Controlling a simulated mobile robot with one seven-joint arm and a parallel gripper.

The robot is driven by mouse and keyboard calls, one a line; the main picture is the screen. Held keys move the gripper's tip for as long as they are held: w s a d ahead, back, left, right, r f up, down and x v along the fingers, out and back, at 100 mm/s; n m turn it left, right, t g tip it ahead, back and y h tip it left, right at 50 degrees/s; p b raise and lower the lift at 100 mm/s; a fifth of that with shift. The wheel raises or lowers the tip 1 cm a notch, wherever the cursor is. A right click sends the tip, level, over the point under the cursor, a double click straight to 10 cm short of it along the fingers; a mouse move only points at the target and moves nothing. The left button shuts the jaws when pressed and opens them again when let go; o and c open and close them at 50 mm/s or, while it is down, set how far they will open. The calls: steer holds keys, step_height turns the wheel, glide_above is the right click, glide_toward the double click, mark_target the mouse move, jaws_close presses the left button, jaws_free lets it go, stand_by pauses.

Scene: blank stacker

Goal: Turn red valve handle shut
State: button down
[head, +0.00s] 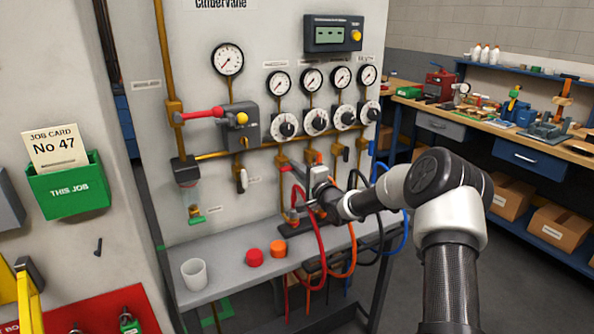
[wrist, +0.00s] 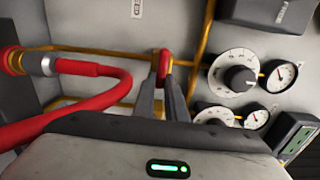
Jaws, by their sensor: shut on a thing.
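The red valve handle (wrist: 163,62) is in the upper middle of the wrist view. In the head view, its red edge (head: 285,168) shows on the panel below the leftmost dial of the row. My gripper (wrist: 163,84) is shut on the handle, one dark finger on each side. In the head view my gripper (head: 299,173) reaches the panel from the right and hides most of the handle and its valve body. In the wrist view the handle's long side runs up and down the picture; its angle to its pipe is hard to tell.
A red hose (wrist: 95,98) with a metal coupling passes close beside my gripper. Dials (wrist: 234,76) and gauges (wrist: 281,75) stand beside it. A separate red lever (head: 203,113) sits higher left. A shelf below holds a white cup (head: 194,274) and red and orange caps.

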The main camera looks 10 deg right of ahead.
steer(key=c, duration=1.8)
jaws_free()
steer(key=v, duration=1.7)
steer(key=shift+s+p, duration=0.25)
steer(key=shift+p, duration=0.1)
steer(key=shift+r, duration=0.1)
